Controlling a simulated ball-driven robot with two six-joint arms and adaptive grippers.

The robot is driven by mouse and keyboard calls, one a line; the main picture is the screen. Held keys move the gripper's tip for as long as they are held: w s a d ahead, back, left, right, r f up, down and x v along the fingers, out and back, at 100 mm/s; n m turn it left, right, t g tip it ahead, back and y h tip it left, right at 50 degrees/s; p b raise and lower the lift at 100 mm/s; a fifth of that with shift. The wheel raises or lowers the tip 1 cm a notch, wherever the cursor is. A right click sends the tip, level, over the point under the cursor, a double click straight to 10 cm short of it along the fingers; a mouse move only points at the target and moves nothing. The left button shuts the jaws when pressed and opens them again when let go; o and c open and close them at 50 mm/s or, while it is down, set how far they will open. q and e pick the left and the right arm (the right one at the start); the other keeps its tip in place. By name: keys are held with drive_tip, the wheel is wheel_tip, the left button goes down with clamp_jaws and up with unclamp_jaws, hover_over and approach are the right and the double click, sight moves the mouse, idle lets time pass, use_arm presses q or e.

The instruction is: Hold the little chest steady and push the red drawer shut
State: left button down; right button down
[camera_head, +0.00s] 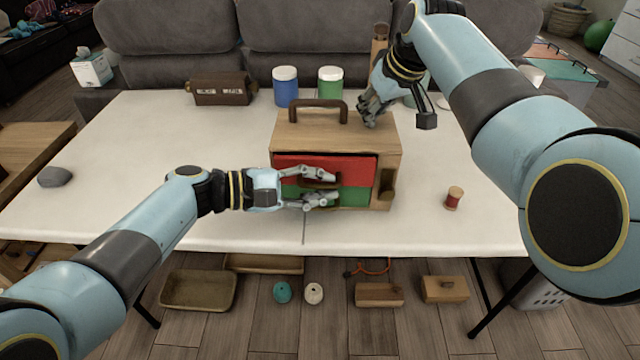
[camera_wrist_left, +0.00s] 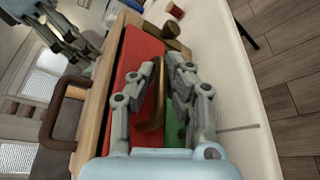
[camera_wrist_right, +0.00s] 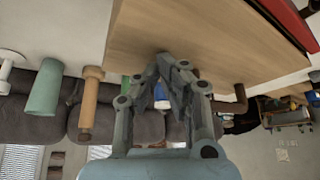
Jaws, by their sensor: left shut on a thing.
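The little wooden chest (camera_head: 335,132) stands on the white table, with a brown carrying handle on top. Its red drawer (camera_head: 350,167) is above a green drawer (camera_head: 354,196). The red front seems to stand slightly proud of the chest; the exact gap is hard to tell. My left gripper (camera_head: 325,188) is in front of the drawers, its fingers closed about the brass pull (camera_wrist_left: 155,95) of the red drawer and partly hiding it. My right gripper (camera_head: 368,110) is at the chest's back right top edge, its fingertips drawn together; whether they touch the wood is unclear.
A blue jar (camera_head: 286,87) and a green jar (camera_head: 329,86) stand behind the chest. A brown box (camera_head: 222,88) is at the back left. A grey stone (camera_head: 54,176) lies far left. The table's left half is mostly clear.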

drive_tip(key=shift+f, duration=0.1)
use_arm(q)
drive_tip(key=shift+w, duration=1.05)
use_arm(e)
drive_tip(key=shift+s, duration=0.1)
use_arm(q)
drive_tip(key=c, duration=1.4)
unclamp_jaws()
drive_tip(key=v, duration=1.2)
